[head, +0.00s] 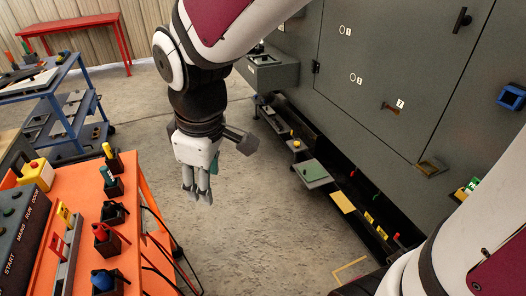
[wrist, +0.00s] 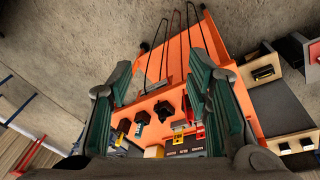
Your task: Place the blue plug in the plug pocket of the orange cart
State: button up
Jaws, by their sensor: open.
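The orange cart (head: 82,204) stands at the lower left of the head view, with several black pockets along its right edge. A blue round-topped piece, which looks like the blue plug (head: 102,280), sits in or on the nearest black pocket; how deep it sits I cannot tell. The middle black pocket (head: 113,212) shows no coloured piece in it. My gripper (head: 195,194) is open and empty, pointing down just right of the cart, apart from it. The cart also shows in the wrist view (wrist: 185,60), beyond my fingers; I cannot pick out the blue piece there.
Yellow, teal and red pieces (head: 100,232) stand in other cart pockets. Black cables (head: 160,235) loop off the cart's right side. A control box (head: 20,225) sits at its left. A grey cabinet (head: 365,80) with a blue fitting (head: 512,97) stands right. Open floor lies between.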

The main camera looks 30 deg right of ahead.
jog(key=s+d+r+m+t, duration=0.2)
jog(key=s+d+r+m, duration=0.4)
jog(key=s+d+m, duration=0.4)
jog(key=shift+s+d+r, duration=0.4)
jog(key=shift+s, duration=0.65)
